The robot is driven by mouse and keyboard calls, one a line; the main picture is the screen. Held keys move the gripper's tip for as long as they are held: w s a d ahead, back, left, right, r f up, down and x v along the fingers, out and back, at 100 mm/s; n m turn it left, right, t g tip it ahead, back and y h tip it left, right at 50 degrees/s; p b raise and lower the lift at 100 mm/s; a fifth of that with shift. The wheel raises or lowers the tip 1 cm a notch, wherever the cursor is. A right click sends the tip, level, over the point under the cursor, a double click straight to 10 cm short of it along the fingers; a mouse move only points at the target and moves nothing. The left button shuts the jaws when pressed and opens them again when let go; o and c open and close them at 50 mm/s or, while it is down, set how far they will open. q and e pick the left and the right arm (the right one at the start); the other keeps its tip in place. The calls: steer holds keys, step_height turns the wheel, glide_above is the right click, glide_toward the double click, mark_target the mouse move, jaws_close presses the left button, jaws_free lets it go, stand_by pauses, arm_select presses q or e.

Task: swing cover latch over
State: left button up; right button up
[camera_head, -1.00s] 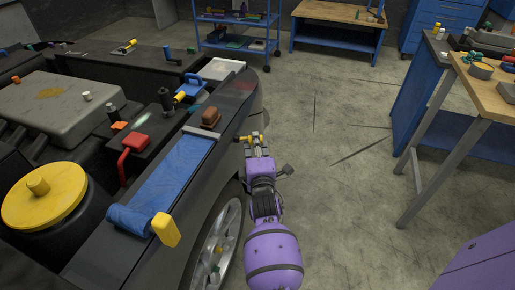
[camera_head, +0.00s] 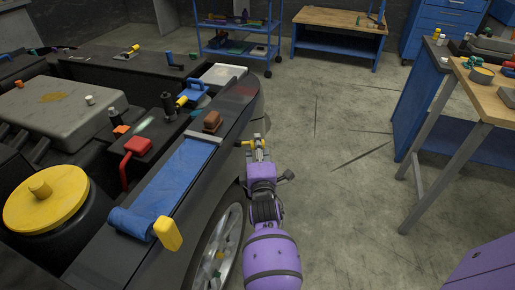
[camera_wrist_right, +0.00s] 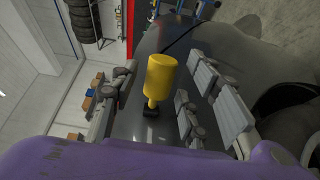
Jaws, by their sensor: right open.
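A yellow knob-like handle (camera_wrist_right: 160,78) on a small black base stands out from the dark car body in the right wrist view. It looks like the cover latch. In the head view a small yellow piece (camera_head: 245,142) shows beside the fender's outer side, at my right gripper (camera_head: 258,142). In the right wrist view my right gripper (camera_wrist_right: 155,92) is open, with its grey fingers on either side of the yellow handle. I see no clear contact between the fingers and the handle. My left gripper is not in view.
A blue roll-out cover (camera_head: 178,180) with a yellow end handle (camera_head: 168,233) lies along the fender. A brown block (camera_head: 212,121) and a red handle (camera_head: 136,148) are nearby. A wooden-topped bench (camera_head: 487,92) stands at right. The floor between is clear.

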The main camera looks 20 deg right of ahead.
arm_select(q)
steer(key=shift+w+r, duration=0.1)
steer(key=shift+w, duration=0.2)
arm_select(e)
steer(key=v, duration=0.7)
steer(key=shift+s, duration=0.25)
